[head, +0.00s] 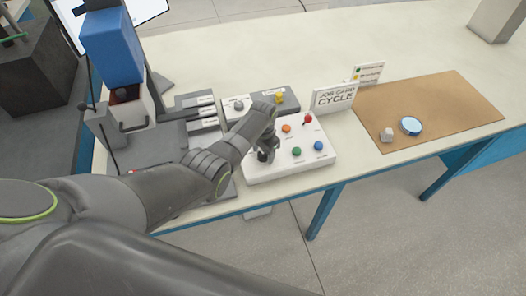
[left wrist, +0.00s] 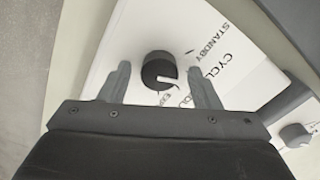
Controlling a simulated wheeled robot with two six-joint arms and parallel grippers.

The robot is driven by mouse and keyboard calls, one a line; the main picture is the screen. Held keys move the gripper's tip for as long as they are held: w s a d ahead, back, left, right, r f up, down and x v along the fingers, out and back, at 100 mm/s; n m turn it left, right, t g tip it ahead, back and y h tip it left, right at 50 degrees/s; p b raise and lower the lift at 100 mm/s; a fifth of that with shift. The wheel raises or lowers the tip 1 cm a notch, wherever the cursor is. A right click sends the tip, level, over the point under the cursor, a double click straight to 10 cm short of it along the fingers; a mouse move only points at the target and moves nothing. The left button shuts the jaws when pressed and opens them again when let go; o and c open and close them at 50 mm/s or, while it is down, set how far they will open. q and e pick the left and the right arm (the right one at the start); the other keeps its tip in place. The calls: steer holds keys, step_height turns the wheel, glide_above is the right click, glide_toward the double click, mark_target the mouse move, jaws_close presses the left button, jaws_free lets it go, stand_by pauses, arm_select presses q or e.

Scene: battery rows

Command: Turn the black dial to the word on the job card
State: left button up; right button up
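The job card (head: 333,97) stands upright behind the white panel and reads CYCLE. The black dial (left wrist: 160,70) shows in the left wrist view on a white face, with STANDBY, CYCLE and partly hidden words around its right and lower side. A white line on the dial points roughly right in that view; I cannot tell exactly which word it marks. My left gripper (head: 266,155) is over the left part of the white panel (head: 262,172). Its fingers are open, one on each side of the dial with gaps. In the head view, my arm and gripper hide the dial. My right gripper is not in view.
The panel also carries an orange button (head: 286,128), a red switch (head: 308,119), a green button (head: 296,152) and a blue button (head: 318,146). Behind is a grey box (head: 290,104) with a yellow knob. A blue press (head: 112,48) stands left. A brown mat (head: 450,100) lies right.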

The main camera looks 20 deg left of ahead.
mark_target(263, 153)
arm_select(q)
steer(key=shift+r, duration=0.1)
steer(key=shift+r, duration=0.25)
step_height(263, 153, up, 6)
steer(key=shift+f+p, duration=0.1)
steer(key=shift+p, duration=0.3)
step_height(263, 153, up, 11)
steer(key=b, duration=0.1)
steer(key=shift+b, duration=0.3)
steer(key=shift+f, duration=0.1)
